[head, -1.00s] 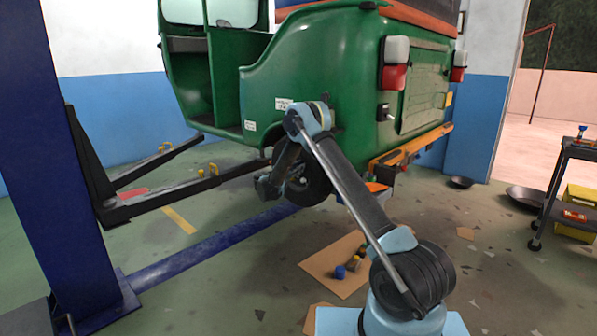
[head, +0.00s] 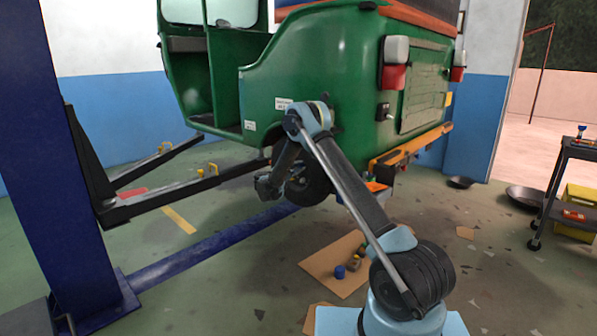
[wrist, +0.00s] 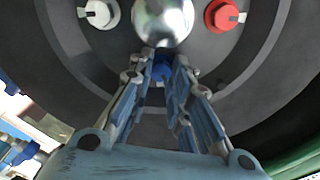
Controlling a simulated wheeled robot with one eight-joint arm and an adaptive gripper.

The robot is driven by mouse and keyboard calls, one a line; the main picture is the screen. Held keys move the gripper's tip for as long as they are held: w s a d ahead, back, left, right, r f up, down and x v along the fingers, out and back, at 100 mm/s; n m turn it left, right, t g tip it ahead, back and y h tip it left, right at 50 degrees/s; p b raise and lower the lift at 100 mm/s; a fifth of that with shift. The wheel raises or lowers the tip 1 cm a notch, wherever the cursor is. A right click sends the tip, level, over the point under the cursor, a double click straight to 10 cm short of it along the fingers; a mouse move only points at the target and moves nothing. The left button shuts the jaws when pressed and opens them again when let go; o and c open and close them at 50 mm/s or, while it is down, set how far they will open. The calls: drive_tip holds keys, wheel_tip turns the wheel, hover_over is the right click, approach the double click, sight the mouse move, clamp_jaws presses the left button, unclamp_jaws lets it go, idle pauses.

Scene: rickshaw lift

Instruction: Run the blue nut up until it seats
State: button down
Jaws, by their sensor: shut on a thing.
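In the wrist view, a blue nut (wrist: 162,70) sits between the fingertips of my gripper (wrist: 163,56), just below the shiny domed hub cap (wrist: 162,20) of the dark wheel (wrist: 75,40). The fingers are shut on the nut and hide much of it. Its stud and how far it is from the wheel face cannot be seen. A white nut (wrist: 101,14) is on the wheel at upper left and a red nut (wrist: 222,15) at upper right. In the head view, the wheel (head: 312,187) shows under the green rickshaw (head: 290,75), with my arm in front.
A blue lift post (head: 62,150) and dark lift arms (head: 185,192) stand left of the wheel. Cardboard (head: 325,262) with a blue cup-like item (head: 340,271) and other small items lies on the floor. A dark cart (head: 560,185) is at right. Floor between is mostly clear.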

drive_tip(key=shift+s+d+f, duration=0.1)
drive_tip(key=shift+s+d, duration=0.05)
drive_tip(key=c, duration=1.8)
unclamp_jaws()
drive_tip(key=shift+o, duration=0.2)
drive_tip(key=shift+s+a, duration=0.2)
drive_tip(key=shift+a, duration=0.1)
drive_tip(key=v, duration=1.1)
drive_tip(key=shift+s, duration=0.15)
drive_tip(key=shift+a, duration=0.1)
